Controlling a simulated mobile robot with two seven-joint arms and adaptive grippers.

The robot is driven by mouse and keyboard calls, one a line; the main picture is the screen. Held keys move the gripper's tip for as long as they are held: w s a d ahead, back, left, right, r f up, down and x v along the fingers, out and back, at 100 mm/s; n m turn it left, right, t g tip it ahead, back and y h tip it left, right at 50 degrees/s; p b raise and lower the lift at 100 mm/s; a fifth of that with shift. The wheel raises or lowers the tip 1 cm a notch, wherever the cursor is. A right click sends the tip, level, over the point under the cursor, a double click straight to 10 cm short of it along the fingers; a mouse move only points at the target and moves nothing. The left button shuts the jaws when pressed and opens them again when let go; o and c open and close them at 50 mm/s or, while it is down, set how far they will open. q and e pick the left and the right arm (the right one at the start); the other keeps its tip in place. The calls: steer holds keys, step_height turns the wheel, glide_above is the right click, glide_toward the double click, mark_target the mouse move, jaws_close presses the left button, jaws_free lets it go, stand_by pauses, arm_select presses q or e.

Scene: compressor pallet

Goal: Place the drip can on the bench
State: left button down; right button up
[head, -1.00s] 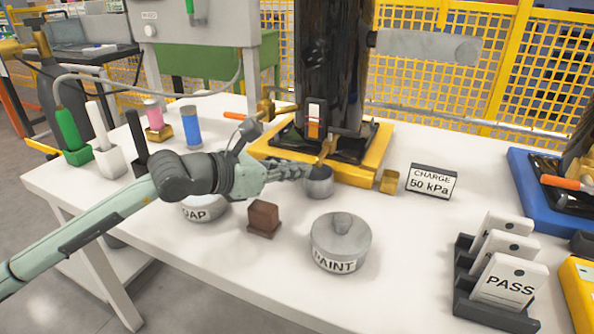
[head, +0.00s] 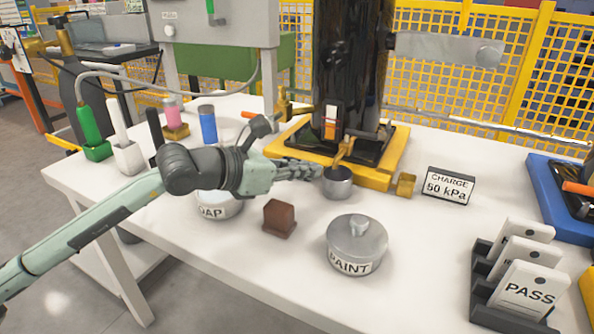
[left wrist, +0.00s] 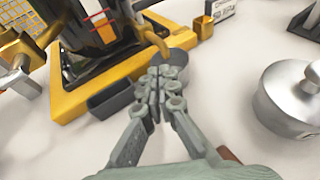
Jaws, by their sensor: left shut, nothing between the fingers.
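The drip can, a small grey metal can (head: 338,184), stands upright on the white bench (head: 300,255) at the front edge of a yellow base (head: 376,180). A brass spout (head: 340,158) comes down over its mouth. My left gripper (head: 318,170) is shut and empty, its fingertips just left of the can's rim. In the left wrist view the shut fingers (left wrist: 163,82) partly cover the can (left wrist: 183,64); whether they touch it I cannot tell. My right gripper is not in view.
A paint pot (head: 357,243), a brown block (head: 279,218) and a soap pot (head: 219,205) stand in front. A charge sign (head: 449,186) and a small brass cup (head: 405,185) are to the right. A dark grey bin (left wrist: 110,99) lies along the yellow base.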

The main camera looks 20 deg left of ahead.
arm_select(q)
steer(key=shift+f+v, duration=0.2)
steer(key=shift+v, duration=1.7)
steer(key=shift+f+v, duration=0.15)
steer(key=shift+v, duration=1.7)
steer(key=shift+s, duration=0.15)
